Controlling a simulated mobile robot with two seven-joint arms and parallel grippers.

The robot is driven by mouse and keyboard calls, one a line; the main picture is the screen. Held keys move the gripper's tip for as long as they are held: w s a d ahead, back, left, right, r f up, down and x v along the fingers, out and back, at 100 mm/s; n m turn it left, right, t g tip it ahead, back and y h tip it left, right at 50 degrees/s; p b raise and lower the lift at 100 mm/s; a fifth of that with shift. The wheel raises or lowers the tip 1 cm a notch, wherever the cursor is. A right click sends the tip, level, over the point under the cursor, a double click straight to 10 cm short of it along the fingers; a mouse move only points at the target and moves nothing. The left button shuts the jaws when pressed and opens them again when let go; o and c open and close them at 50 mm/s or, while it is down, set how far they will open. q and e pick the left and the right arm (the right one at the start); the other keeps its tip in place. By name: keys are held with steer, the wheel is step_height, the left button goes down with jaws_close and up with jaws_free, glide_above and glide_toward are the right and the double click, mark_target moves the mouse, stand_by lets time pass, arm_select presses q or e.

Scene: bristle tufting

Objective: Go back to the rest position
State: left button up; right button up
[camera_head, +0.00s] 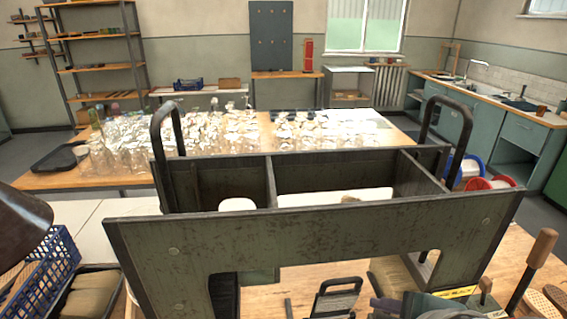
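Neither of my grippers shows in the head view, and I see no arm that I can make out. A large worn grey-green box frame (330,238) with inner dividers fills the middle, close to the camera. It has a black loop handle on the left (157,140) and another on the right (463,140). Pale pieces (237,204) show inside its compartments. The frame hides much of the wooden bench (270,297) below it. No held thing is visible.
A blue crate (45,275) and a dark tray (88,295) are at lower left, near a dark rounded shade (20,225). A wooden-handled tool (540,250) and perforated pieces (540,302) lie at lower right. A table behind (85,180) is crowded with clear glassy items (220,130).

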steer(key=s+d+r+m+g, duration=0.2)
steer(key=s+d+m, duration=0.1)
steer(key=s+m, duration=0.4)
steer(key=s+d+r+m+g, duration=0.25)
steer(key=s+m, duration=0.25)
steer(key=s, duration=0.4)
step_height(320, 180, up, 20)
steer(key=p, duration=1.9)
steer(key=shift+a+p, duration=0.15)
steer(key=shift+p, duration=0.25)
